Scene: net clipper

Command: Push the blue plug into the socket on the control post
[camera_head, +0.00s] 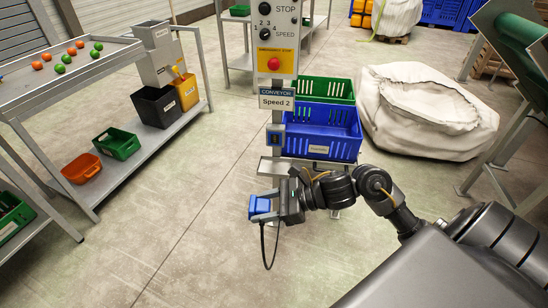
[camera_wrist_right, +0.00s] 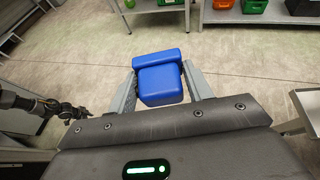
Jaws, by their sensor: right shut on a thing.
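My right gripper (camera_head: 264,207) is shut on the blue plug (camera_head: 260,204), whose dark cable hangs below it. In the right wrist view the plug (camera_wrist_right: 160,82) sits between the two grey fingers, its wider face turned away from the palm. The control post (camera_head: 276,98) stands upright ahead.
Blue (camera_head: 325,130) and green (camera_head: 326,90) crates stand behind the post, with a large white sack (camera_head: 425,108) to their right. A sorting table (camera_head: 75,85) stands left; the floor between is clear.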

